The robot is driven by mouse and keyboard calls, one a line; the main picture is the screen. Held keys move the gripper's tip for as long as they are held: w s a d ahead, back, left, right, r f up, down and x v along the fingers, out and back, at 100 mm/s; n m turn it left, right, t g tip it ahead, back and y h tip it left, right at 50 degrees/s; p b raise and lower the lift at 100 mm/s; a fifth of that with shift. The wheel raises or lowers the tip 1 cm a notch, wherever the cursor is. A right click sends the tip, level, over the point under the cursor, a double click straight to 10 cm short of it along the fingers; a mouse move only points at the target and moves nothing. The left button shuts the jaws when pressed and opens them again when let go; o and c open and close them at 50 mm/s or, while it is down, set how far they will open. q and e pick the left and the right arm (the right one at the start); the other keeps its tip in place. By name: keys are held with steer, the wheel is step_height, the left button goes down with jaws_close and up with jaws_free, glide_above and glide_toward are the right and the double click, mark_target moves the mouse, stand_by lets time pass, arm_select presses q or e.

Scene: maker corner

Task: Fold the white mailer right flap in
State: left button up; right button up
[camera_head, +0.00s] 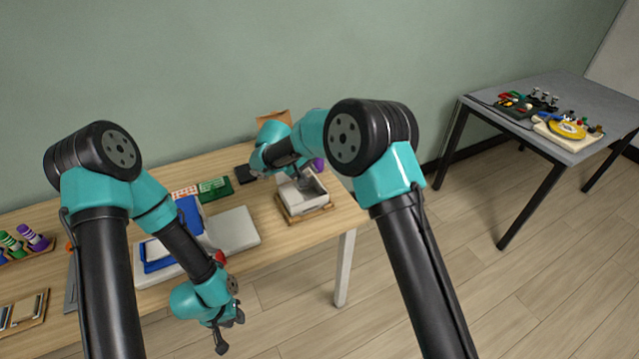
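A small white open box (306,203), seemingly the mailer, sits on a wooden tray (289,219) near the table's right end. Its flaps are too small and too covered to tell apart. My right gripper (303,184) reaches down at the box, its fingertips at or inside the opening. Whether it touches a wall or flap is unclear, and so is its finger gap. My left gripper (230,333) hangs in front of the table's front edge, well away from the box, with its fingers apart and nothing between them.
A pale grey flat panel (235,230) and blue items (190,213) lie left of the box. A green board (215,188) and a dark block (245,174) lie behind. A brown paper item (273,118) stands at the back. A side table (590,152) with tools is far right.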

steer(key=x, duration=0.8)
steer(key=shift+c, duration=0.3)
jaws_close()
